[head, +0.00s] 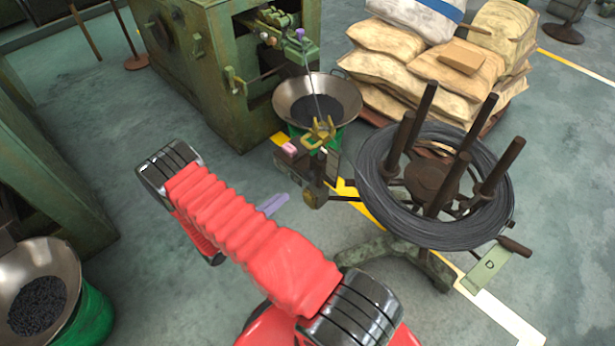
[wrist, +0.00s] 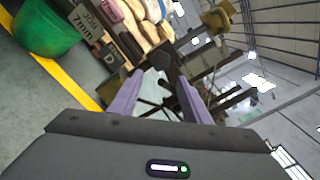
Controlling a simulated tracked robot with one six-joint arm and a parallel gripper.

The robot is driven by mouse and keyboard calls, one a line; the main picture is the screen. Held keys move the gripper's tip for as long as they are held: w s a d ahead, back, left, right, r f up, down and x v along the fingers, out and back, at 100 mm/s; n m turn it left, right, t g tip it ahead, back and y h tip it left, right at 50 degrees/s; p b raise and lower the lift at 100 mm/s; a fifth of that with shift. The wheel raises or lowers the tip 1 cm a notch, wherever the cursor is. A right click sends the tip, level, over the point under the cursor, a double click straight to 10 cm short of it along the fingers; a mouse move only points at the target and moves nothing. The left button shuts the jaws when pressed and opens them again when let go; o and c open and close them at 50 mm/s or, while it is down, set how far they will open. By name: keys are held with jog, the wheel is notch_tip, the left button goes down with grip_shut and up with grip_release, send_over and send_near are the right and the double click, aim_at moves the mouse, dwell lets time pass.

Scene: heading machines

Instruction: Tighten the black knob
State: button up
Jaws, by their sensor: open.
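My gripper (wrist: 158,98) is open in the wrist view, with its two purple fingers apart and nothing held between them. In the head view only a purple finger (head: 272,204) shows beyond my red-sleeved arm, which hides the rest. It is over the floor, left of a small wire-guide stand (head: 318,172) with yellow and brass parts. In the wrist view a dark part (wrist: 166,62) shows beyond the fingers, apart from them as far as I can see. I cannot tell whether it is the black knob, and I cannot pick out the knob clearly in the head view.
A reel stand with a dark wire coil (head: 371,180) and upright posts stands to the right. A green machine (head: 222,95), a metal bowl of dark pieces (head: 285,98) and stacked sacks (head: 385,72) are behind. Another bowl (head: 62,262) is at lower left. Grey floor is clear between.

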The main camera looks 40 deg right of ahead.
aim_at(306, 178)
jog(key=shift+d, duration=0.1)
jog(key=shift+w+d, duration=0.2)
jog(key=shift+d, duration=6.6)
